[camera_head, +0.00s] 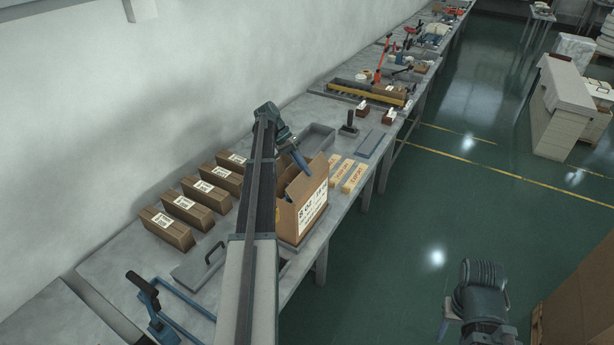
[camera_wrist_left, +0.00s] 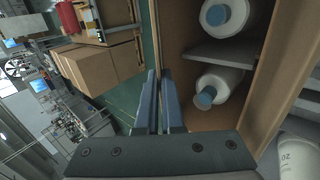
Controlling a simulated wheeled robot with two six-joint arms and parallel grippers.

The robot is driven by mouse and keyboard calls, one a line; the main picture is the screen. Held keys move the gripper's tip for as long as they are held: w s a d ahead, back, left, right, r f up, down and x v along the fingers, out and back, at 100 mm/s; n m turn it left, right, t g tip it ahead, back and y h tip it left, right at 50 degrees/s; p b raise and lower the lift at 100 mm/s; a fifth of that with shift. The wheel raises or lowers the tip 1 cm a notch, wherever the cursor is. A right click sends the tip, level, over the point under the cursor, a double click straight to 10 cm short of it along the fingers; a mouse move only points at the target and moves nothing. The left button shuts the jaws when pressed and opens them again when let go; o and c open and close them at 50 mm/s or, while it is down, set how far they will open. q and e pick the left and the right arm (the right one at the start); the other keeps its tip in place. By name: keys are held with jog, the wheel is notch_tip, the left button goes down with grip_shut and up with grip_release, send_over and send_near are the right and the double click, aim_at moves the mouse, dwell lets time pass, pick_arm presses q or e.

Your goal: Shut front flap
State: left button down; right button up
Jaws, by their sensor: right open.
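An open cardboard carton (camera_head: 287,222) with a white printed label stands near the table's edge. Raised flaps show at its top; I cannot tell which is the front flap. My left gripper (camera_head: 303,169) points down at the carton's top. In the left wrist view its two blue fingers (camera_wrist_left: 159,76) are close together with a narrow gap, at the carton's wall edge (camera_wrist_left: 155,35). I cannot tell whether cardboard is between them. My right gripper (camera_head: 447,312) is open, away from the table over the floor.
Several closed brown boxes (camera_head: 166,229) line the table left of the carton. Small yellowish labelled boxes (camera_head: 353,178) lie to its right, and a grey tray (camera_head: 318,138) stands behind.

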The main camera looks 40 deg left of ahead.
pick_arm(q)
jog(key=shift+a+f+h+b, duration=0.2)
jog(key=shift+a+h+b, duration=0.1)
jog(key=shift+h, duration=0.1)
pick_arm(e)
jog(key=shift+f, duration=0.65)
pick_arm(q)
jog(key=c, duration=1)
grip_release()
jog(key=shift+c, duration=0.2)
jog(key=shift+r, duration=0.1)
jog(key=p+v, duration=1)
jog(key=v, duration=0.3)
jog(key=shift+s+a+r, duration=0.1)
jog(key=shift+a+r, duration=0.05)
jog(key=shift+r, duration=0.15)
pick_arm(e)
notch_tip(320, 180, up, 10)
jog(key=shift+r, duration=0.15)
pick_arm(q)
jog(key=shift+f, duration=0.1)
